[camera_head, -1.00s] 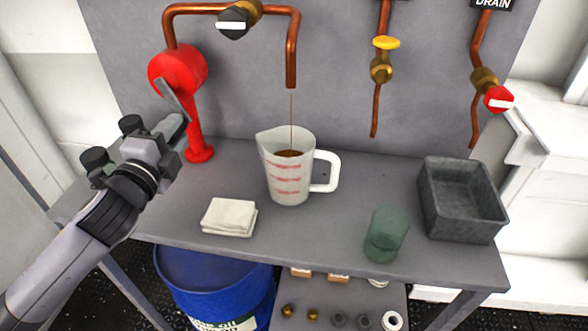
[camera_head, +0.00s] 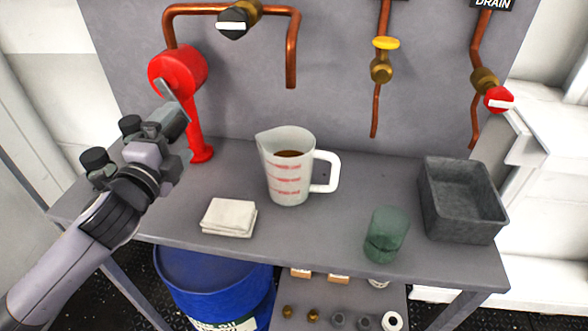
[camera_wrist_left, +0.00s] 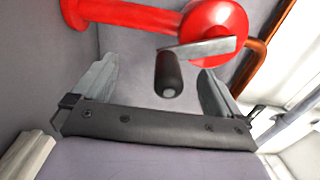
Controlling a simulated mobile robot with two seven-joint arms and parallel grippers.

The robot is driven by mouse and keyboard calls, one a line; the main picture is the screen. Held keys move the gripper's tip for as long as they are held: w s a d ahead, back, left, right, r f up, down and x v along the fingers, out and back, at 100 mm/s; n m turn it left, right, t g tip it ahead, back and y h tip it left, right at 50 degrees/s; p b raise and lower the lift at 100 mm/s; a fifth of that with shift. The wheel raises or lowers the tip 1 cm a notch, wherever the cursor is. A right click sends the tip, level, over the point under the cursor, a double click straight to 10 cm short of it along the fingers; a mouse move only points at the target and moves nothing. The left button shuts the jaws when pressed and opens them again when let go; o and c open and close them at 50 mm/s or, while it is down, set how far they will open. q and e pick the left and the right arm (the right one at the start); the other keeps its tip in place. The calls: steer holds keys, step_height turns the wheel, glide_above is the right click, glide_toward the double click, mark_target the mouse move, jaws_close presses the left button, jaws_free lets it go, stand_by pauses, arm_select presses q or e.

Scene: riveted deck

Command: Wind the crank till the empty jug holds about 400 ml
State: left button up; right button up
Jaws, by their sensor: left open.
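The red crank pump (camera_head: 180,70) stands at the left of the bench. Its grey crank arm (camera_wrist_left: 200,49) carries a dark handle (camera_wrist_left: 169,72), which my left gripper mostly hides in the head view. My left gripper (camera_head: 180,112) is open, its fingers on either side of the handle in the wrist view, not closed on it. The clear jug (camera_head: 287,178) with red marks and a white handle stands upright below the copper spout (camera_head: 291,70). Brown liquid (camera_head: 289,154) shows inside; its exact level cannot be read. No stream falls from the spout. My right gripper is out of view.
A folded white cloth (camera_head: 229,217) lies left of the jug. A green cup-like object (camera_head: 386,235) and a grey tray (camera_head: 462,237) stand to the right. Black-, yellow- and red-handled valves (camera_head: 498,99) sit on the pipes. A blue drum (camera_head: 215,285) stands below.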

arm_select(q)
steer(key=shift+s+a+r, duration=0.1)
steer(key=shift+s, duration=1.05)
steer(key=shift+s+a+r, duration=0.1)
steer(key=shift+s, duration=1.05)
steer(key=s, duration=0.4)
steer(key=shift+s+a, duration=0.2)
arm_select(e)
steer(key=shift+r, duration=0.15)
